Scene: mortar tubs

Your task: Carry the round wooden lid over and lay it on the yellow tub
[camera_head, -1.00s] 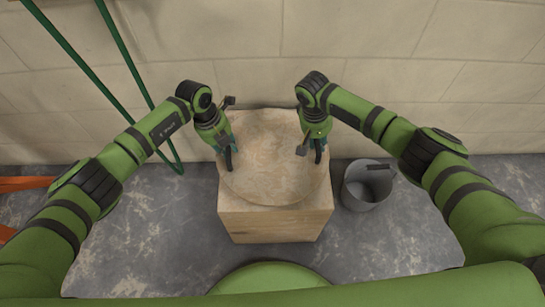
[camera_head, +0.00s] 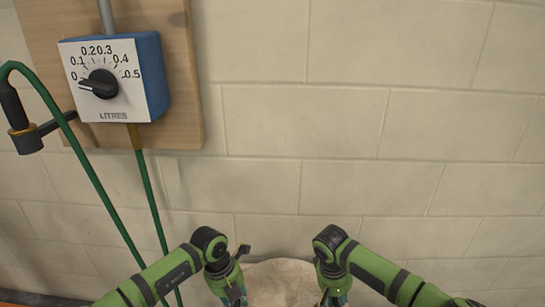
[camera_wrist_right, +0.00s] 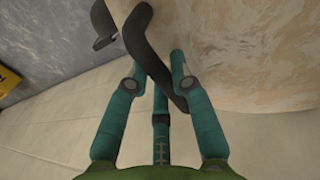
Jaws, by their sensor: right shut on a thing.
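The round wooden lid (camera_head: 283,282) shows only as a pale curved top at the bottom edge of the head view. In the right wrist view its pale, grained surface (camera_wrist_right: 245,50) fills the upper right. A dark curved handle (camera_wrist_right: 155,55) stands at its side. My right gripper (camera_wrist_right: 155,77) is shut on this handle, one teal finger on each side. In the head view my right gripper (camera_head: 335,296) is right of the lid and my left gripper (camera_head: 235,293) is left of it. The left fingertips are cut off. No yellow tub shows clearly.
A dial box marked in litres (camera_head: 113,78) hangs on a wooden board on the block wall (camera_head: 370,130). A green hose (camera_head: 85,165) runs down at the left. A yellow patch (camera_wrist_right: 8,80) shows at the right wrist view's left edge; I cannot tell what it is.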

